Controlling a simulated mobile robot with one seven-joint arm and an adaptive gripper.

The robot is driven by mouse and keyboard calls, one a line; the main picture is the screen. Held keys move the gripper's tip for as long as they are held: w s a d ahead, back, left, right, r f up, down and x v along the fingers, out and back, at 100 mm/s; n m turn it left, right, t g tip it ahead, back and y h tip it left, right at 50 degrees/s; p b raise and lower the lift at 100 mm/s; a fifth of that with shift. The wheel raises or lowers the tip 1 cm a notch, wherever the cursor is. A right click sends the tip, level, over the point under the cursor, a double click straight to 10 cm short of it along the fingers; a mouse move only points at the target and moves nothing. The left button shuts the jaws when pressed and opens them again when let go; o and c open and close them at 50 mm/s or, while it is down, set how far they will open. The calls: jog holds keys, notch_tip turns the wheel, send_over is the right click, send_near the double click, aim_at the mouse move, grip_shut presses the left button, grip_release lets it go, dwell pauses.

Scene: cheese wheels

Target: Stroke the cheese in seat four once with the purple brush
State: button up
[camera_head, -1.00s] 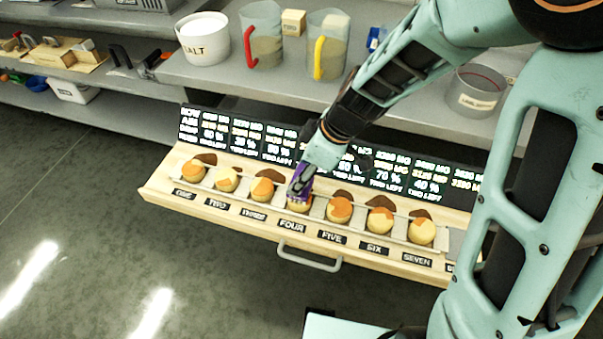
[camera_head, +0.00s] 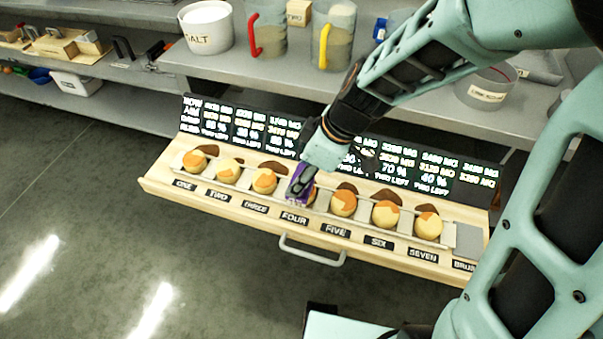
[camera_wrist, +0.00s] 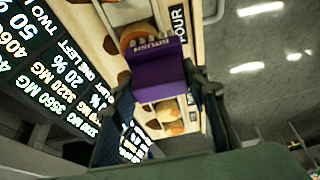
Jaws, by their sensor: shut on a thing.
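My gripper (camera_head: 312,172) is shut on the purple brush (camera_head: 301,184), which also shows large between the fingers in the wrist view (camera_wrist: 159,76). The brush is over seat four, above the FOUR label (camera_head: 294,218). The cheese in seat four (camera_head: 311,195) is mostly hidden behind the brush in the head view. In the wrist view an orange and pale cheese (camera_wrist: 133,38) shows just beyond the brush's bristle end. I cannot tell whether the bristles touch it.
The wooden rack (camera_head: 160,180) holds several round cheeses in a row, with neighbours at THREE (camera_head: 265,180) and FIVE (camera_head: 343,203). A dark display board (camera_head: 235,125) stands behind them. A shelf behind carries a salt tub (camera_head: 207,32) and jugs (camera_head: 333,40).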

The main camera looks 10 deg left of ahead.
jog(key=shift+s, duration=0.15)
jog(key=shift+r+p, duration=1.85)
jog(key=shift+r, duration=1)
